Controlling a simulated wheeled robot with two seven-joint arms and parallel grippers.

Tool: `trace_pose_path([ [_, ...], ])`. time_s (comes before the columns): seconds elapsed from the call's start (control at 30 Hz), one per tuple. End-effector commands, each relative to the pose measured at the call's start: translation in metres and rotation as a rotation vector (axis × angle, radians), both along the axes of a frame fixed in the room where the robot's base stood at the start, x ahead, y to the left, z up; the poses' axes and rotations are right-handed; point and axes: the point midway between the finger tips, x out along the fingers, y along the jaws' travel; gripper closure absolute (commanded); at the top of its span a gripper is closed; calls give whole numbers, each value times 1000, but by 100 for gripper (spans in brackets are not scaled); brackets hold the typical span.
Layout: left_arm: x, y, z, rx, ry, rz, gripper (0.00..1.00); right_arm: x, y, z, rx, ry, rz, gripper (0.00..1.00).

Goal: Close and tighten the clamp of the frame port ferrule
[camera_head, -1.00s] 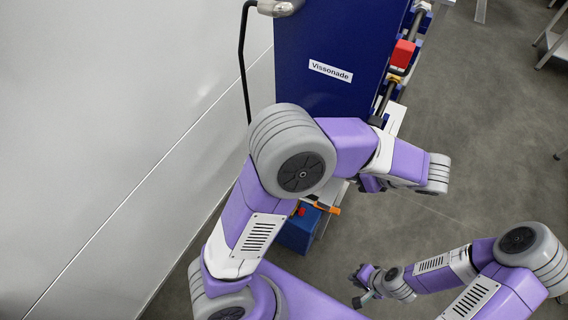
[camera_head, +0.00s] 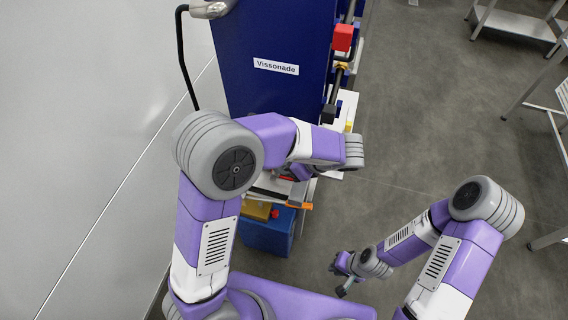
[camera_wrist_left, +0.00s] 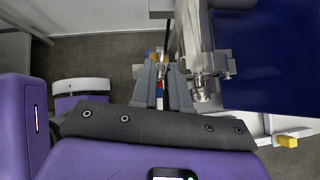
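A steel clamp-like fitting (camera_wrist_left: 202,84) sits on steel piping at the right of my left gripper (camera_wrist_left: 161,66) in the left wrist view. I cannot tell for sure that it is the frame port ferrule's clamp. The two grey fingers stand apart with a gap between them. I cannot tell whether the right finger touches the fitting. In the head view my left arm hides the left fingers and the clamp area. My right gripper (camera_head: 343,277) hangs low over the floor, away from the machine. Its fingers are too small to read, and a short grey piece shows at its end.
A dark blue cabinet (camera_head: 270,35) labelled Vissonade stands ahead, with a red block (camera_head: 342,37) along its right side. A blue container (camera_head: 265,236) and an orange handle (camera_head: 299,205) are below my left forearm. A pale wall is at left. Open floor (camera_head: 410,130) lies at right.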

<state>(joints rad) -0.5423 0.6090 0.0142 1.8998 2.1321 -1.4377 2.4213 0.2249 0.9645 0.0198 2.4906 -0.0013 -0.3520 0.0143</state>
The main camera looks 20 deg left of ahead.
Motion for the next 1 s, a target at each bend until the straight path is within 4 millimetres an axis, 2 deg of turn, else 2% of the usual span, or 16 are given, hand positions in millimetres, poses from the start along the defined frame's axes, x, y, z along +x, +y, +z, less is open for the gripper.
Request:
trace_pose_path([
  [0.03,0,0,0,0,0,0,88,0,0,0,0,0,0,85],
  [0.1,0,0,0,0,0,0,99,0,0,0,0,0,0,85],
  [0.13,0,0,0,0,0,0,100,0,0,0,0,0,0,85],
  [0.57,-1,0,0,-1,1,-33,100,0,0,0,0,0,0,85],
  [0.77,-4,1,0,-6,1,-135,100,0,0,-1,0,0,0,85],
  [1.0,-8,3,0,-16,1,-338,100,0,0,-4,0,0,0,85],
])
